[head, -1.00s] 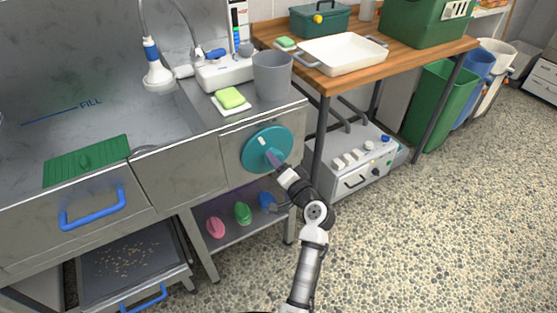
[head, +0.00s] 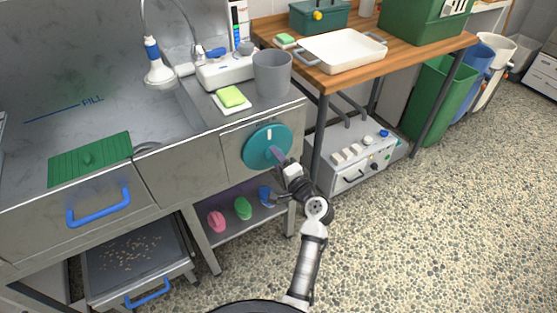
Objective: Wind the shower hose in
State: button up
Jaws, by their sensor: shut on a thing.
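A round teal wheel (head: 257,152) is on the steel front panel below the counter, with a short pale mark near its top. My gripper (head: 279,155) is at the wheel's lower right, shut at a small purple-grey piece there. My gripper partly hides this piece, and its exact shape is too small to tell. A white and blue shower head (head: 158,73) hangs over the sink at the back. The grey shower hose (head: 143,15) rises from it in a loop past the top edge of the picture.
A grey bucket (head: 272,75) and a green sponge (head: 231,96) stand on the counter above the wheel. A shelf with pink, green and blue items (head: 242,208) is below. A wooden table (head: 322,84) stands to the right.

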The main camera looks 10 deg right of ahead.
jog(key=o, duration=1.4)
jog(key=shift+s, duration=0.1)
jog(key=b+v, duration=0.3)
jog(key=v, duration=1)
jog(key=shift+s+d+f, duration=0.1)
jog(key=shift+s+d, duration=0.15)
jog(key=shift+s, duration=0.1)
